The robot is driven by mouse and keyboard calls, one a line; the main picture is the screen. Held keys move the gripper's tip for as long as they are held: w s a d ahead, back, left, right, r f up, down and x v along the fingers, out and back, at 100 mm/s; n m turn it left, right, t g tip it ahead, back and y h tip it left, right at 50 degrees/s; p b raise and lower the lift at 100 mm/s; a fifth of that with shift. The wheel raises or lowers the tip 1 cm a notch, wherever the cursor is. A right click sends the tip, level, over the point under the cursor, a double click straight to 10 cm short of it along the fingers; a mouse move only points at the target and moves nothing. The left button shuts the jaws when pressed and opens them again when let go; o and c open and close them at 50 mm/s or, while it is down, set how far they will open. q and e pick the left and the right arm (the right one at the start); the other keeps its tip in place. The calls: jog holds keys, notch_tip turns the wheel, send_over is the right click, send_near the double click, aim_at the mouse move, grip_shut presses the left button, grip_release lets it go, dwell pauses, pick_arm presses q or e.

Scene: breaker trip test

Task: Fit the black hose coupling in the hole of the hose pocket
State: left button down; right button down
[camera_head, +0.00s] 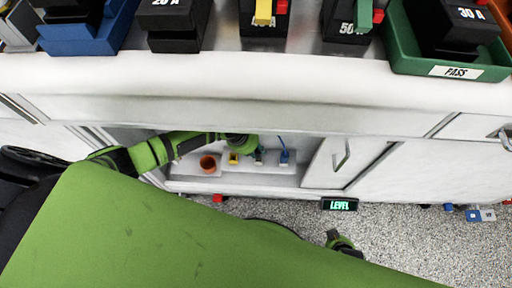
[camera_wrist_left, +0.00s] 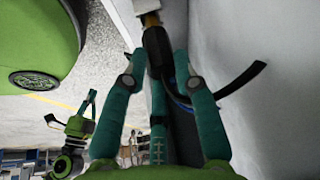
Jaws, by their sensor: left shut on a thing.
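The black hose coupling (camera_wrist_left: 157,50) is between my left gripper's teal fingertips (camera_wrist_left: 158,68) in the left wrist view. The fingers are shut on it, and a yellowish piece (camera_wrist_left: 150,19) shows just beyond its far end. In the head view my left arm reaches into the open cabinet bay, with its gripper (camera_head: 258,153) low over the shelf; the coupling is too small to make out there.
A yellow piece (camera_head: 233,159) and a blue piece (camera_head: 284,157) stand on the bay's shelf (camera_head: 240,185). A black curved strap or hose (camera_wrist_left: 245,78) lies beside my left fingers. The white counter (camera_head: 270,75) overhangs the bay. Breakers and trays stand on top.

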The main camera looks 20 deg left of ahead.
pick_arm(q)
jog(key=shift+f, duration=0.25)
jog(key=c, duration=0.9)
grip_release()
jog(key=shift+r, duration=0.1)
jog(key=shift+v, duration=3.7)
